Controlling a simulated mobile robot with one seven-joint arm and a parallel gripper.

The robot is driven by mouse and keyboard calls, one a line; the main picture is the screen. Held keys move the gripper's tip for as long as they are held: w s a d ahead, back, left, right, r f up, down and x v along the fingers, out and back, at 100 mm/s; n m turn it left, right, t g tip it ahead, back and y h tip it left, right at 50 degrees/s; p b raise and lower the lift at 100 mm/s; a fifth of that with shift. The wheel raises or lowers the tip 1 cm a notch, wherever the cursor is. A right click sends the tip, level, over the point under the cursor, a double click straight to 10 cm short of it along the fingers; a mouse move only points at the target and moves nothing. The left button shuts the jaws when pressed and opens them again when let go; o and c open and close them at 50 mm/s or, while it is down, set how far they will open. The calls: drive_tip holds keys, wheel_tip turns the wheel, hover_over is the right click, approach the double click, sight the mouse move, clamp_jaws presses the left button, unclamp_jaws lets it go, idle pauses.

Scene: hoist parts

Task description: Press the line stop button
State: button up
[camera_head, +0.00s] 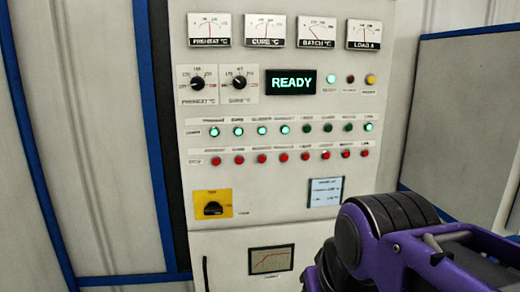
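The control panel (290,175) faces me, upright. A row of red buttons runs across its middle, under a row of green ones; the small label left of the red row seems to read STOP. The red button at the right end of that row (364,153) sits below the green button (368,127) whose label seems to read LINE. That green button is brightly lit, as are several at the left of its row; the ones between are darker. My purple and black arm shows at lower right, below and right of the red row. My gripper's fingertips are not in view.
Above the buttons are a READY display (291,82), two knobs and several dials. Below are a yellow plate with a black rotary switch (212,208), a paper label (325,191) and a chart window (271,260). A blue-framed panel (460,115) stands at right.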

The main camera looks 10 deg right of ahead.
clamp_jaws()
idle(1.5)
